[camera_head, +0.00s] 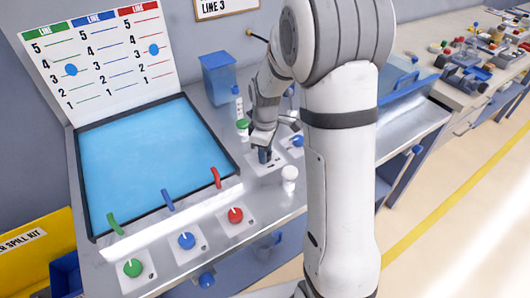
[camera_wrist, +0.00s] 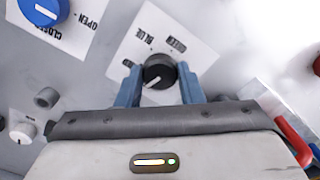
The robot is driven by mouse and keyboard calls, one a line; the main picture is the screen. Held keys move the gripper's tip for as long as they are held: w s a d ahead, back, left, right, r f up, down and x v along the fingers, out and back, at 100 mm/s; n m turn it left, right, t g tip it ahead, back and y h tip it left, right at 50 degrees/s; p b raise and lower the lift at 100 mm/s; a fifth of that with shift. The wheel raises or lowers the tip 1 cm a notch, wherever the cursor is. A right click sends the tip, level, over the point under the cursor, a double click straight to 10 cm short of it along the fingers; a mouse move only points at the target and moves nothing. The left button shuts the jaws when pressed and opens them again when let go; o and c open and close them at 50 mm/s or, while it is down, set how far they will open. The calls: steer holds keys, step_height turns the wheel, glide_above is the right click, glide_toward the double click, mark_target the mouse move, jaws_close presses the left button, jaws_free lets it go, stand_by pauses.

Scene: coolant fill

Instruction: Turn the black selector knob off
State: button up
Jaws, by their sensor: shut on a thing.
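The black selector knob (camera_wrist: 158,73) sits on a white label plate (camera_wrist: 150,40) in the wrist view. The plate has words around the knob; one looks like BLUE and another like GREEN. A white pointer line on the knob points to the lower left in that view. My gripper (camera_wrist: 157,80) has its two blue-grey fingers on either side of the knob, shut on it. In the head view my gripper (camera_head: 264,155) reaches down to the panel right of the blue tank, and its fingers mostly hide the knob.
A blue-filled tank (camera_head: 150,150) lies left of my gripper. Green (camera_head: 133,268), blue (camera_head: 187,240) and red (camera_head: 235,215) knobs line the front. A white knob (camera_head: 289,172) and a blue knob (camera_head: 298,140) are close to my gripper. A level board (camera_head: 95,55) stands behind the tank.

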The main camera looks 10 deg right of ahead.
steer(key=shift+w+n+b, duration=0.1)
steer(key=shift+n+b, duration=0.2)
steer(key=shift+n, duration=1.3)
steer(key=o, duration=1)
step_height(320, 180, up, 8)
steer(key=shift+f, duration=0.1)
steer(key=s+r+m+t, duration=0.1)
steer(key=s+r+m, duration=0.1)
steer(key=s+m, duration=0.5)
steer(key=s+r+m+t, duration=0.1)
steer(key=s+r+m, duration=0.2)
steer(key=s+m, duration=0.4)
steer(key=s, duration=0.7)
steer(key=shift+s+m+t, duration=0.25)
steer(key=shift+m+t, duration=0.05)
